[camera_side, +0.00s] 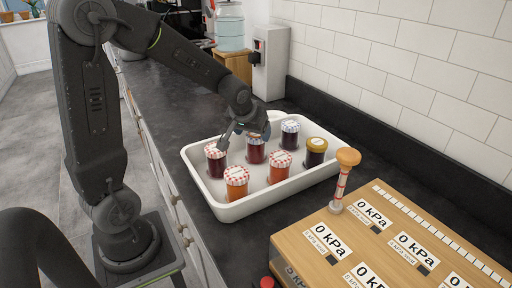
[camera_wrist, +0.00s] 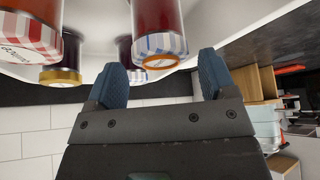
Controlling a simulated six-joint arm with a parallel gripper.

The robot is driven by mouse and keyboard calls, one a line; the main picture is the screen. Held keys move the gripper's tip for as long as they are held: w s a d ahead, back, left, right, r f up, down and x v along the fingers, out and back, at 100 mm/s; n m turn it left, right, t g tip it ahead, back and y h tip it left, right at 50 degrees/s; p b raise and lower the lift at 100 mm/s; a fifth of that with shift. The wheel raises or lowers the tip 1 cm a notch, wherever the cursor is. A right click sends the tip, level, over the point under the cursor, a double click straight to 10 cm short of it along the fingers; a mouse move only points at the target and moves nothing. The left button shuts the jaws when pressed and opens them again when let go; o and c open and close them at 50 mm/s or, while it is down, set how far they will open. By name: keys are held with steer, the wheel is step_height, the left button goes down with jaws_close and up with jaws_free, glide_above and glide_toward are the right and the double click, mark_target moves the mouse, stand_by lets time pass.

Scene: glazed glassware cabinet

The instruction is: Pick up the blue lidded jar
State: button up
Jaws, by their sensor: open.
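Two jars carry blue-patterned lids. One jar (camera_side: 255,154) with dark red contents stands at the back left of the white tray, close under my gripper. In the wrist view its blue-and-white checked lid (camera_wrist: 155,43) with an orange top shows upside down, just beyond the space between the fingers. The other jar (camera_side: 289,139), dark with a pale blue lid, stands further back in the tray. My gripper (camera_side: 246,133) is open and empty, its fingers also in the wrist view (camera_wrist: 161,70). Whether a finger touches a lid I cannot tell.
The white tray (camera_side: 250,210) also holds several jars with red-checked lids and a gold-lidded jar (camera_side: 316,153). A wooden box with gauge labels (camera_side: 390,235) and a wood-topped striped plunger (camera_side: 342,185) stand at the right. Bare dark counter lies left of the tray.

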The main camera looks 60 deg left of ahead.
steer(key=shift+w+x, duration=0.2)
steer(key=shift+x, duration=2.55)
steer(key=shift+r, duration=0.2)
steer(key=c, duration=0.9)
